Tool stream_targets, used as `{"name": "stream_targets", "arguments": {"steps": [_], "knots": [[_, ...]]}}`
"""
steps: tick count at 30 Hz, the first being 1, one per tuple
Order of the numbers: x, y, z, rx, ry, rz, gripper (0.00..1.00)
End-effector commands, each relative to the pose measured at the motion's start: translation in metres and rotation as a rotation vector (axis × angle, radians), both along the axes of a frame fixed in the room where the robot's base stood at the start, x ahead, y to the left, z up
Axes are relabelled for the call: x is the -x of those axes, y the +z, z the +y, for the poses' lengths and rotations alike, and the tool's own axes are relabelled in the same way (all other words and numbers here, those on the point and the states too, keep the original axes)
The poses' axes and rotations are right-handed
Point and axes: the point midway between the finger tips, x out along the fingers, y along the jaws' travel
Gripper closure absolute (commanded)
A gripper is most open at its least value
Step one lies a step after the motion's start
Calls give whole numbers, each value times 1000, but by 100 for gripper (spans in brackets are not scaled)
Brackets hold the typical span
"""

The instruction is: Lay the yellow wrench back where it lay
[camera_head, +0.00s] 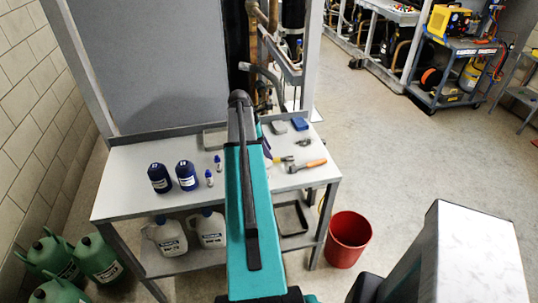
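A small yellow piece (277,160) shows just right of my teal arm, over the worktable. It may be part of the yellow wrench, but most of it is hidden or too small to tell. I cannot tell if it lies on the table or is held. A tool with an orange handle and grey head (308,166) lies on the right part of the white tabletop (127,190). My arm reaches over the table and hides its middle. My gripper is hidden behind the arm.
Two dark blue bottles (187,176) and two small bottles stand left of my arm. A blue block (299,124) lies at the back right. White jugs (168,236) stand on the lower shelf. A red bucket (347,239) stands right of the table; green cans (97,258) stand left.

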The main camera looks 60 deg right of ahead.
Motion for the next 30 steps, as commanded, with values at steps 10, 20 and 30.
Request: {"name": "stream_targets", "arguments": {"steps": [10, 20, 30], "knots": [[-14, 36, 8, 1, 2, -1, 61], [-25, 72, 16, 2, 1, -1, 61], [-33, 96, 22, 0, 0, 0, 61]]}}
